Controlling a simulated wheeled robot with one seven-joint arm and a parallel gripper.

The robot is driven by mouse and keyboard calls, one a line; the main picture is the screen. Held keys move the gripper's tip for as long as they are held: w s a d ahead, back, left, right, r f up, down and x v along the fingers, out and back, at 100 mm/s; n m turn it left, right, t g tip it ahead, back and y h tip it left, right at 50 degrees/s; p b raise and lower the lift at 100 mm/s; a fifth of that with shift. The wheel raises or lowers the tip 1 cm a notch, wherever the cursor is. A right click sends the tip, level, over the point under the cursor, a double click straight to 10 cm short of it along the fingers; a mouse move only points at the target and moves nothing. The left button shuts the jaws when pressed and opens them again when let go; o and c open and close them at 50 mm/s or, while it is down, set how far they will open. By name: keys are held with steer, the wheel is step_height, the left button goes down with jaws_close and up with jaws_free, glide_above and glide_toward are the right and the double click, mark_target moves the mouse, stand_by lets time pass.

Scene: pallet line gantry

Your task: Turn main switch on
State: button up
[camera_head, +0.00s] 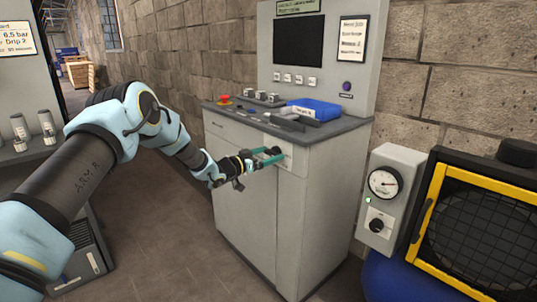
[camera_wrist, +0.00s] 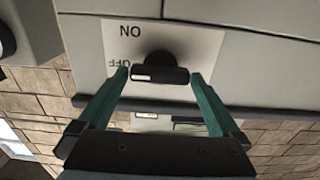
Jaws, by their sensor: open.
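The main switch is a black rotary knob (camera_wrist: 172,72) on a pale plate (camera_wrist: 205,40) marked ON and OFF, with the lettering upside down in the wrist view. Its bar lies level in that view, with a white mark on its left part, on the side of the OFF label. My gripper (camera_wrist: 158,80) is open, with one teal finger on each side of the bar; I cannot tell whether they touch it. In the head view my gripper (camera_head: 272,156) reaches the upper front of the grey cabinet (camera_head: 245,205), and its fingers largely hide the knob.
On the cabinet top are a red button (camera_head: 225,99), a blue box (camera_head: 314,108) and dark tools. A grey box with a gauge (camera_head: 384,182) and a yellow-framed mesh guard (camera_head: 480,215) stand right. Open floor (camera_head: 165,235) lies left of the cabinet.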

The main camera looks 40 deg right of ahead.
steer(key=c, duration=1.1)
steer(key=shift+o, duration=0.2)
steer(key=shift+f+m+b, duration=0.2)
steer(key=shift+m+b, duration=0.1)
steer(key=shift+b, duration=0.2)
steer(key=m+b, duration=0.2)
steer(key=b, duration=0.2)
steer(key=shift+s+f, duration=0.1)
steer(key=shift+f, duration=0.1)
steer(key=m+b, duration=1.5)
steer(key=b, duration=0.5)
steer(key=shift+s+b, duration=0.15)
steer(key=shift+b, duration=0.25)
steer(key=shift+m, duration=0.3)
